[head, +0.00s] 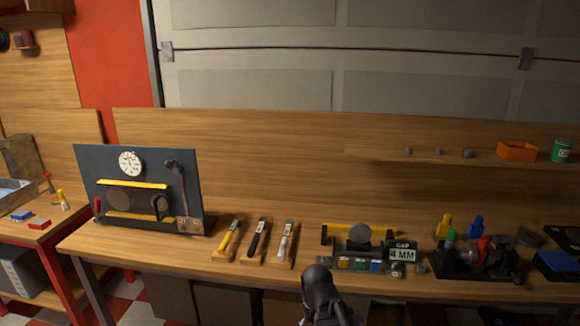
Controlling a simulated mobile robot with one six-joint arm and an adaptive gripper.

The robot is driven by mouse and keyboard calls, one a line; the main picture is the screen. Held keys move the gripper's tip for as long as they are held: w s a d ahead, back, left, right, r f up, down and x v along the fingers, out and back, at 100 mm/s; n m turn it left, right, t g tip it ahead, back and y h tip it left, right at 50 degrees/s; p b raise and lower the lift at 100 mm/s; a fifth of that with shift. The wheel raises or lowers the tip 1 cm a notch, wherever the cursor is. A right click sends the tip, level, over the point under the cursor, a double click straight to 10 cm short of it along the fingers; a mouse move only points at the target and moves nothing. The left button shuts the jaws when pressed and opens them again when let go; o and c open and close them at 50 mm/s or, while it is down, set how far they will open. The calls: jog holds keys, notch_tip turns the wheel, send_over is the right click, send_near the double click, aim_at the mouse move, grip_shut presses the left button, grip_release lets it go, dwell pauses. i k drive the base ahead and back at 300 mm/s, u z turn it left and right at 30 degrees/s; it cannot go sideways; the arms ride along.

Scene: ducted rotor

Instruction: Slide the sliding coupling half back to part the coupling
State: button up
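A small rig with a grey disc (359,235) and a yellow bar stands on the bench right of centre. A sign (402,251) on it reads "GAP 4 MM". A second rig (476,260) on a black base, with red and green parts, stands to its right. I cannot tell which part is the sliding coupling half, or make out a gap between two halves. A dark rounded part of my arm rises at the bottom edge, in front of the bench. My gripper's fingers do not show.
The wooden bench (120,243) carries an upright dark panel (108,165) with a dial at the left. Several handled tools (258,238) lie on wooden blocks left of the sign rig. An orange bin (516,151) and green can (561,150) stand on the back shelf.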

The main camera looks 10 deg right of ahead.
aim_at(500, 263)
jog(key=k, duration=0.5)
jog(key=z, duration=0.75)
jog(key=i, duration=0.4)
jog(key=z, duration=0.85)
